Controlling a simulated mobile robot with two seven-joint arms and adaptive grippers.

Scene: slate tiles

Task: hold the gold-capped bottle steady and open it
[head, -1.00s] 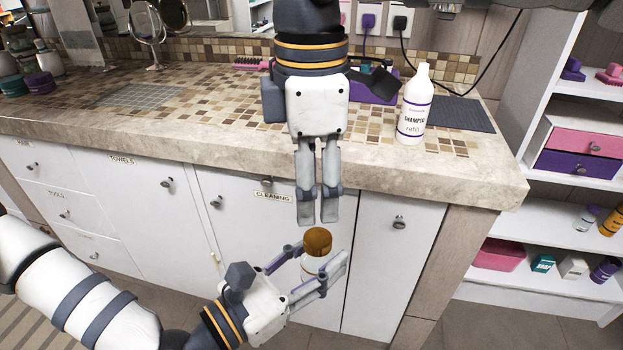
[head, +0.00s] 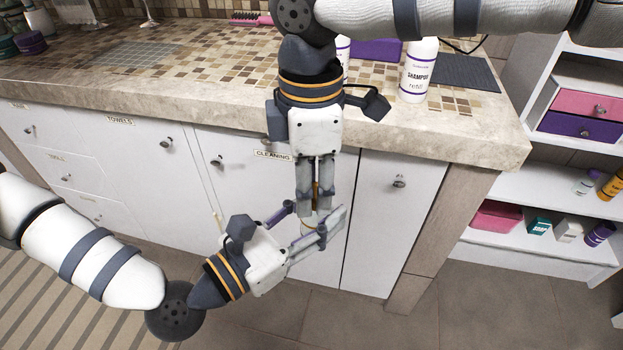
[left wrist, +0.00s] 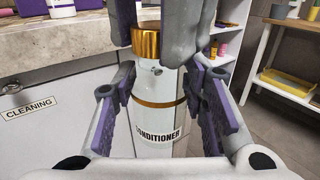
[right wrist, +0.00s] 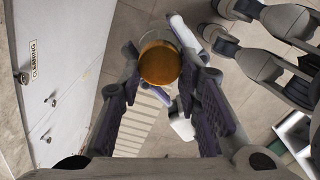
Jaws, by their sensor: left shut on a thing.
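The gold-capped bottle (left wrist: 157,122) is white, with a gold band and the word CONDITIONER. It stands upright in the air in front of the cabinet doors. My left gripper (head: 315,222) is shut on its body from the side. My right gripper (head: 315,196) points down from above, its fingers on either side of the gold cap (left wrist: 147,43). In the right wrist view the cap (right wrist: 160,63) lies between the fingers with gaps beside it, so this gripper looks open. In the head view the fingers hide most of the bottle.
A shelf unit (head: 575,165) is at the right. The floor in front is clear.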

